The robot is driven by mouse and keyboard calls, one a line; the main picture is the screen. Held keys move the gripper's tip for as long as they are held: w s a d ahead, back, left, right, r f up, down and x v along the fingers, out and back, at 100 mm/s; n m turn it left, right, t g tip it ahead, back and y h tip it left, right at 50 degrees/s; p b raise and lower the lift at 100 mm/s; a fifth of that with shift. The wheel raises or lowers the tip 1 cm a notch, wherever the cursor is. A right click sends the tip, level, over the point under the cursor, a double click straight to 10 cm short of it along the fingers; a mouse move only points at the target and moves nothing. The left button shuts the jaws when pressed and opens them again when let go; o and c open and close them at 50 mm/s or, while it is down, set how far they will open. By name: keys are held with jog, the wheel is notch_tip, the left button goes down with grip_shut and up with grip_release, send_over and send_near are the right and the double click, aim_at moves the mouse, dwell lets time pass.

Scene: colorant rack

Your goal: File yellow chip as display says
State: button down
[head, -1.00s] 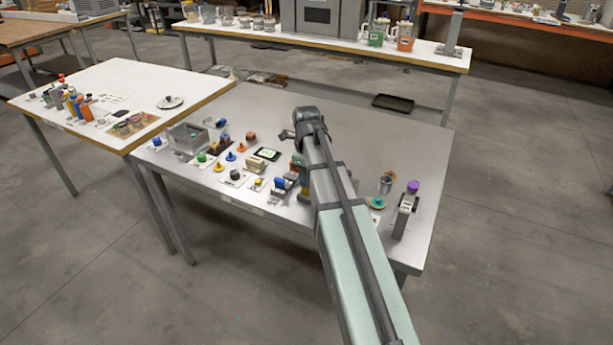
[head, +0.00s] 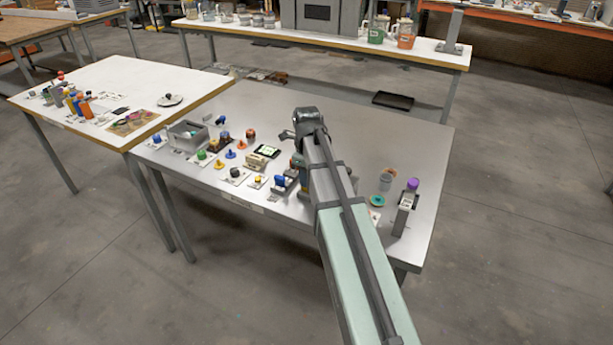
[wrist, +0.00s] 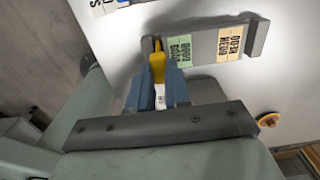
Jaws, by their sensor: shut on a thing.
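In the wrist view my gripper (wrist: 160,88) has its blue fingers shut on the yellow chip (wrist: 157,66), whose yellow upper part shows beyond the fingertips. A small white patch shows between the fingers. The chip is at the left end of a grey rack (wrist: 203,46) with raised ends, in front of a green label; I cannot tell whether it touches the rack. A cream label (wrist: 230,41) is to its right. In the head view, a small dark-framed display (head: 267,151) lies on the table, its writing too small to read. There my arm hides the chip.
On the steel table (head: 370,135), several coloured knobs, a grey bin (head: 187,136) and small blocks stand left of my arm. A purple-topped grey stand (head: 406,207) and a cup (head: 386,180) stand to its right. The table's back is clear.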

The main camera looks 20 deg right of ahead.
jog(key=c, duration=0.7)
grip_release()
jog(key=shift+o, duration=0.2)
jog(key=shift+r, duration=0.1)
jog(key=shift+r, duration=3.35)
